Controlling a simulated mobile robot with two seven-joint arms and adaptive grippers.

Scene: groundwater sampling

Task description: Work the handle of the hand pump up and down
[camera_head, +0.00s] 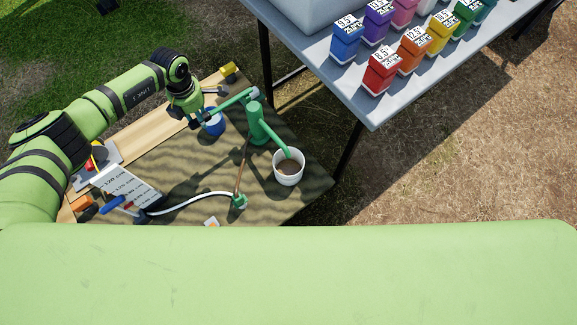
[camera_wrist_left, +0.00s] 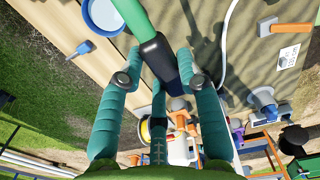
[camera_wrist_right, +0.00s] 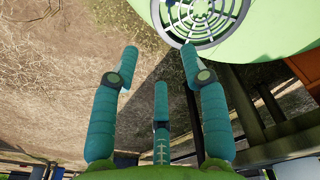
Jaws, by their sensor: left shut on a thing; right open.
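The green hand pump (camera_head: 257,124) stands on the wooden board, with its spout over a white bucket (camera_head: 289,178) holding brown liquid. Its handle (camera_head: 234,103) reaches left from the pump top. My left gripper (camera_head: 194,118) is at the handle's outer end. In the left wrist view the handle (camera_wrist_left: 132,14) ends in a dark grip (camera_wrist_left: 155,50). My left gripper (camera_wrist_left: 160,66) is shut on that grip, fingers on both sides. My right gripper (camera_wrist_right: 158,68) is open and empty above the ground; the head view does not show it.
A blue container (camera_head: 214,126) stands below the handle. A white hose (camera_head: 185,202) and a lettered white board (camera_head: 124,190) lie to the front left. A grey table (camera_head: 345,83) with several coloured bottles stands at the upper right. Bare ground is at right.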

